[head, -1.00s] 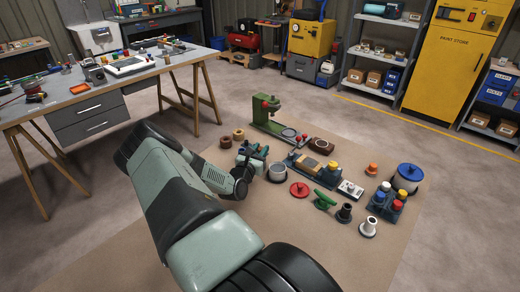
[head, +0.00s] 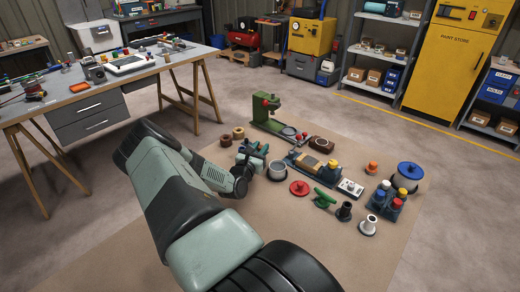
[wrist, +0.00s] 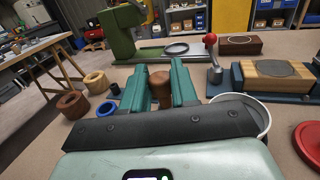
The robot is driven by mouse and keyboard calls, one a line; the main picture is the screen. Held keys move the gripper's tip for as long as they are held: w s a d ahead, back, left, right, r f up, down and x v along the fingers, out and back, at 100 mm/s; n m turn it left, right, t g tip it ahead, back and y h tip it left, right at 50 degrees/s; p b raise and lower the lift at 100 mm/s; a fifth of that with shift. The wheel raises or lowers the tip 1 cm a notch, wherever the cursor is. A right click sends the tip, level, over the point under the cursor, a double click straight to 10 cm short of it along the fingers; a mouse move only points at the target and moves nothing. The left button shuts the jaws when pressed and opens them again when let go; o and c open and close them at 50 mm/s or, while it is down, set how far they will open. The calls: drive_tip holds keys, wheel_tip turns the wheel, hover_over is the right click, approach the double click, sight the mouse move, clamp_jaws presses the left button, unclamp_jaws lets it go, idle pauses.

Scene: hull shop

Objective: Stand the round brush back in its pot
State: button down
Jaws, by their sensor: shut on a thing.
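My gripper (wrist: 162,86) has its two teal fingers closed on a brown, rounded wooden piece, which looks like the handle of the round brush (wrist: 161,88). The brush's lower part is hidden behind the gripper's dark front plate. In the head view my gripper (head: 254,150) is over the mat, just behind and left of a pale round pot (head: 278,175). That pot's white rim shows at the right of the plate in the wrist view (wrist: 267,118). The brush is apart from the pot as far as I can see; I cannot see the bristles.
A green stand (head: 268,118) is behind the gripper. Brown rings (head: 226,140) lie to the left. A red-knobbed lever (wrist: 213,60) and a wooden block on a blue base (wrist: 280,75) are right of the gripper. A red lid (head: 299,188) lies right of the pot.

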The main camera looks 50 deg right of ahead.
drive_tip(key=shift+f, duration=0.6)
drive_tip(key=c, duration=1.1)
unclamp_jaws()
drive_tip(key=shift+c, duration=0.2)
drive_tip(key=shift+v, duration=5.5)
